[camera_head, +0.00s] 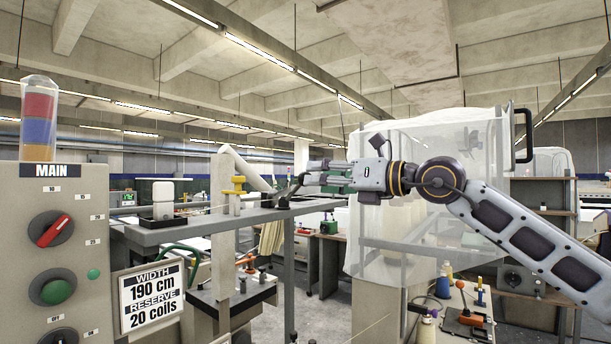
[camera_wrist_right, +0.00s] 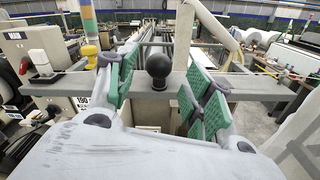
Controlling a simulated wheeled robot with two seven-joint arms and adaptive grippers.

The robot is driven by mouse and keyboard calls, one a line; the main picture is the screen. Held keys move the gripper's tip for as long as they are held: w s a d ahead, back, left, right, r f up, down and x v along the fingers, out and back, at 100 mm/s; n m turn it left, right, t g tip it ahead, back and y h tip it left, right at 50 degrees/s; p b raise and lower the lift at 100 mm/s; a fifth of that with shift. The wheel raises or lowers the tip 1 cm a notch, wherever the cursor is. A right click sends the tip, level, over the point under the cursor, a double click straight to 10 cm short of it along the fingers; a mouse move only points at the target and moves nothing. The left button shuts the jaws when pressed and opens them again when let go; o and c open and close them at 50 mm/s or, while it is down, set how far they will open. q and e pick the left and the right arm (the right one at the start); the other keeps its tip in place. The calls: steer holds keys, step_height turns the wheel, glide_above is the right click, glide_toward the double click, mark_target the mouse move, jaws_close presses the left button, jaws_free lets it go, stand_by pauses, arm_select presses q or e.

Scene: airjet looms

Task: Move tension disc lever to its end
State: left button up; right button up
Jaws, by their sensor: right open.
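The tension disc lever's black ball knob (camera_wrist_right: 158,66) stands on a short dark stem above the grey shelf in the right wrist view. It lies between the green-padded fingers of my right gripper, with a visible gap on both sides. In the head view my right gripper (camera_head: 306,180) reaches in from the right, its fingertips just at the dark lever (camera_head: 288,190) on the shelf's right part. The gripper is open and holds nothing. My left gripper is not in view.
The grey shelf (camera_head: 190,233) also carries a yellow guide (camera_head: 238,184) and a white-topped device (camera_head: 162,197). A control panel (camera_head: 60,250) stands at left. A translucent-covered machine (camera_head: 390,235) stands behind my right arm. A pale slanted bar (camera_head: 245,166) rises near the lever.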

steer(key=p+x, duration=0.1)
steer(key=x, duration=0.3)
steer(key=shift+w+a, duration=0.15)
steer(key=shift+a, duration=0.05)
steer(key=shift+w+a, duration=0.1)
steer(key=shift+a, duration=0.05)
steer(key=c, duration=1.1)
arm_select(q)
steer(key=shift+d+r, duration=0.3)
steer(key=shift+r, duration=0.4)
arm_select(e)
jaws_close()
